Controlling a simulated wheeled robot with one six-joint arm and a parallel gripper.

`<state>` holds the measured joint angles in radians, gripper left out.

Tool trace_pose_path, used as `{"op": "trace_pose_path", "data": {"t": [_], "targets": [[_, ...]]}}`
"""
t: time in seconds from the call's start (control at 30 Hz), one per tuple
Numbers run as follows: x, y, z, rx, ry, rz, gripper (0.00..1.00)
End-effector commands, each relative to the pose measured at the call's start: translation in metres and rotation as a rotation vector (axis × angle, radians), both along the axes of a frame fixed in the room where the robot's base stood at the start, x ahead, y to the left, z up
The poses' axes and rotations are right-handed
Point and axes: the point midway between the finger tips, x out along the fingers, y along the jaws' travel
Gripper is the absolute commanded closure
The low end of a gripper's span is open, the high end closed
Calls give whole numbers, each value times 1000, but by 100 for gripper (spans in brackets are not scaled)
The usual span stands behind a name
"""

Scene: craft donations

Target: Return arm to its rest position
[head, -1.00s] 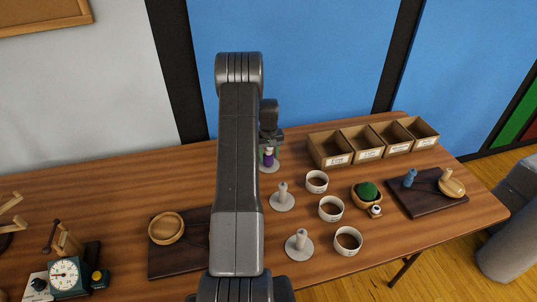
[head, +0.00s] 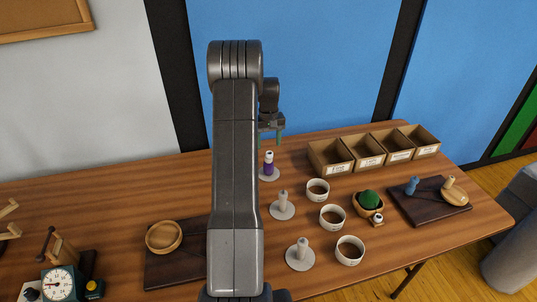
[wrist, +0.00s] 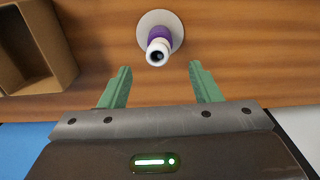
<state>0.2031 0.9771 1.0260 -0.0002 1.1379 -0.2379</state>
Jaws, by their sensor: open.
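My gripper (head: 270,138) is open and empty, raised above the back part of the table in the head view. In the wrist view its two green fingers (wrist: 160,88) stand apart with nothing between them. A spindle with a purple spool or wrap (head: 268,165) stands upright on its round pale base below the gripper. In the wrist view the purple spindle (wrist: 158,45) shows from above, beyond the fingertips and apart from them. My arm covers part of the table in the head view.
Two bare spindles (head: 283,203) (head: 299,253) and several white cups (head: 318,190) stand right of my arm. A row of wooden bins (head: 331,158) is at the back right. A wooden bowl (head: 164,236) and a dial scale (head: 60,283) are at left. The back left tabletop is clear.

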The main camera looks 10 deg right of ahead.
Motion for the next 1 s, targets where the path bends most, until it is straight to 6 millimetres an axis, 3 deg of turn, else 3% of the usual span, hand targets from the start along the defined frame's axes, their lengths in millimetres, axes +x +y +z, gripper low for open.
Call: {"op": "trace_pose_path", "data": {"t": [0.2,0.57,0.77,1.0], "targets": [[0,0,17,0,0,0,43],[0,0,17,0,1,0,43],[-1,0,-1,1,5,0,43],[-1,0,-46,1,5,0,43]]}}
